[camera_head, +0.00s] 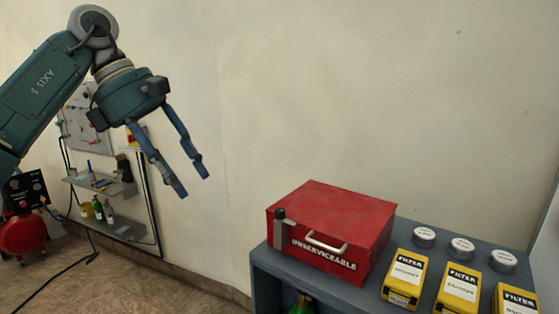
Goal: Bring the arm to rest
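My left arm (42,92) comes in from the left, raised in front of the wall. Its gripper (191,183) points down and to the right. The two fingers are apart with nothing between them, and the gripper hangs in free air, up and to the left of the red box. My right gripper does not show.
A red box (347,218) marked UNSERVICEABLE, with its lid shut, sits on a grey cabinet (262,262). Yellow filter boxes (458,290) and round white-topped tins (461,247) stand right of it. Wall shelves (106,187) and a red machine (22,232) are at left.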

